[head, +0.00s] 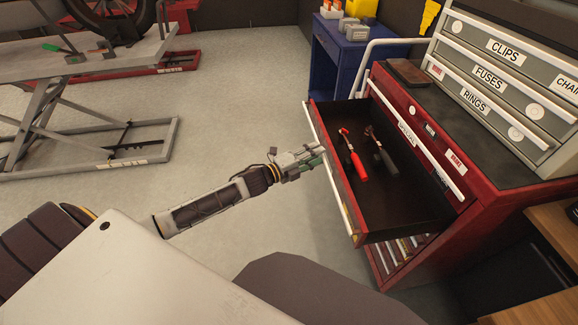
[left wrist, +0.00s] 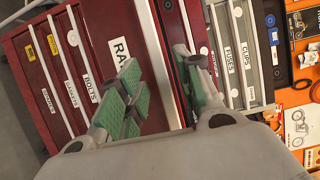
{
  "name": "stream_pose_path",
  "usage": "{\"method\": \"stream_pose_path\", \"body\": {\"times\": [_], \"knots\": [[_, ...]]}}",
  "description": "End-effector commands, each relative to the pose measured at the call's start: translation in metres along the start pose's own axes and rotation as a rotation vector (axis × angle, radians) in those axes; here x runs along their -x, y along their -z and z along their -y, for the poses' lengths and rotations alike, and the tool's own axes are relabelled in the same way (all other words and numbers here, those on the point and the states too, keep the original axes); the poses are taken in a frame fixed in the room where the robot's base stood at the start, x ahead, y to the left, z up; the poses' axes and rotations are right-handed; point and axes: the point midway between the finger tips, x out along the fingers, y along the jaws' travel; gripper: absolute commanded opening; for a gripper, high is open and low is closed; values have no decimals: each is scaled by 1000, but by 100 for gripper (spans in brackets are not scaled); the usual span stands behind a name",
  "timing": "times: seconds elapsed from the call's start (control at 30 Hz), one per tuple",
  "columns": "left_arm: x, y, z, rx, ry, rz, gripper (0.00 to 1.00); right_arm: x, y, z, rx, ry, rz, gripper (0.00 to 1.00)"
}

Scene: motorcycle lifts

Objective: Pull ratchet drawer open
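The red tool chest's ratchet drawer (head: 395,207) is pulled far out in the head view. Two ratchets lie in it, one with a red handle (head: 354,158) and one with a dark handle (head: 381,152). In the left wrist view the drawer front (left wrist: 122,45) bears a label starting "RA", partly hidden by a finger. My left gripper (head: 314,156) is at the outer side of the drawer's front edge. In the left wrist view its green-padded fingers (left wrist: 165,85) stand apart, with the pale handle strip (left wrist: 150,45) between them. Contact is unclear. My right gripper is not in view.
A grey cabinet (head: 490,75) with drawers labelled clips, fuses and rings stands on the chest. A blue cart (head: 345,60) stands behind. A motorcycle lift (head: 90,60) is at the left. Open floor (head: 235,90) lies between lift and chest.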

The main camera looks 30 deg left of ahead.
Motion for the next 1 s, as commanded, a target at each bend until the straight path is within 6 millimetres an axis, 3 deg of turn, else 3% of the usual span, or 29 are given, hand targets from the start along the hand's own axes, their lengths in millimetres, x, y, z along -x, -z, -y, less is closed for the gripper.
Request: {"method": "stream_pose_path", "body": {"times": [1.0], "knots": [[67,0,-1,1,-2,0,35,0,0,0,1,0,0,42]]}}
